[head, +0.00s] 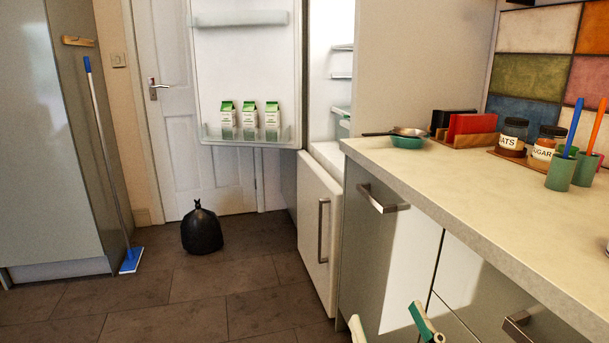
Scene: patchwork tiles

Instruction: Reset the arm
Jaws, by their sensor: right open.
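My right gripper (388,322) shows at the bottom edge, right of the middle, in the head view. Its two fingertips, one pale and one green and white, stand well apart with nothing seen between them. It appears in front of the grey cabinet fronts (381,262) below the counter. The rest of my right arm is out of the picture. My left gripper is not in view.
The fridge door (247,62) is wide open with three green-topped cartons (250,120) on its shelf. The lower door (319,225) stands ajar. The counter (470,185) holds jars, cups and a pan. A black bag (201,230) and mop (131,258) are on the floor.

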